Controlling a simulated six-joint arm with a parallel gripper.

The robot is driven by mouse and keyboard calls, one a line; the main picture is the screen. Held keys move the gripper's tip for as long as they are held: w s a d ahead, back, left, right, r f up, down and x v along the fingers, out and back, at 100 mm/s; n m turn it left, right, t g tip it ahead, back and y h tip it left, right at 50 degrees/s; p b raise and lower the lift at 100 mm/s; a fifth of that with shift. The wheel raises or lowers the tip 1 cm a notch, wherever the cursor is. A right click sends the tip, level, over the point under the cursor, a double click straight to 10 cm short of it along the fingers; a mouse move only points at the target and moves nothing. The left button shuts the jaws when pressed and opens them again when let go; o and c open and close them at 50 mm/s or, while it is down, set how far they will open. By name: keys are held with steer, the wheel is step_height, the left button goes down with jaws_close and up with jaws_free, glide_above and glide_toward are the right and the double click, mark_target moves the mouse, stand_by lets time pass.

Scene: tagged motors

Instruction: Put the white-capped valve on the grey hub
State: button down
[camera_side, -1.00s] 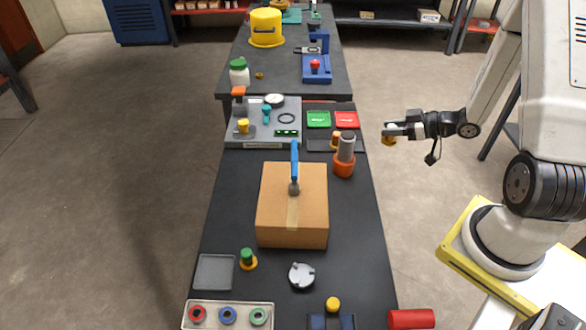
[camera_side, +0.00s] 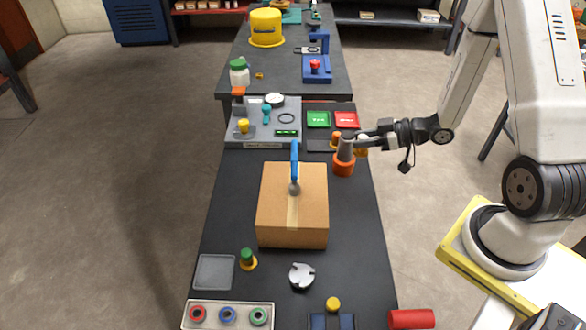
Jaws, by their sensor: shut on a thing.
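My gripper (camera_side: 362,139) is shut on the white-capped valve (camera_side: 362,149), held beside the upper right edge of the black table. Only a small part of its yellow body shows, behind and to the right of the grey cylinder. My gripper is well beyond the hub, up and to the right in the picture.
A grey cylinder in an orange base (camera_side: 344,166) stands close to my gripper. A cardboard box (camera_side: 278,225) with a blue-handled tool (camera_side: 295,165) stands between gripper and hub. A green-capped valve (camera_side: 248,260) is left of the hub; a red cylinder (camera_side: 411,319) lies near right.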

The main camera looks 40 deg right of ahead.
mark_target(302, 275)
steer(key=a+n+g+y, duration=0.1)
steer(key=a, duration=0.4)
steer(key=a+n+g+y, duration=0.1)
steer(key=a, duration=0.5)
steer(key=s+a+n+g+y, duration=0.1)
steer(key=a, duration=0.4)
steer(key=shift+a+f+n, duration=0.15)
steer(key=shift+f+n, duration=0.15)
steer(key=shift+f, duration=0.1)
steer(key=s+a+n+g+y, duration=0.1)
steer(key=s+a+n+g, duration=0.1)
steer(key=s+a, duration=0.2)
steer(key=s+a+f+n+g+y, duration=0.1)
steer(key=s+a, duration=0.3)
steer(key=a, duration=0.5)
steer(key=shift+a+n+g, duration=0.3)
steer(key=shift+n+g, duration=0.1)
steer(key=shift+n, duration=0.1)
steer(key=shift+s+f, duration=0.1)
steer(key=shift+f, duration=0.05)
steer(key=shift+f, duration=1.85)
steer(key=shift+f, duration=2)
steer(key=shift+f, duration=0.1)
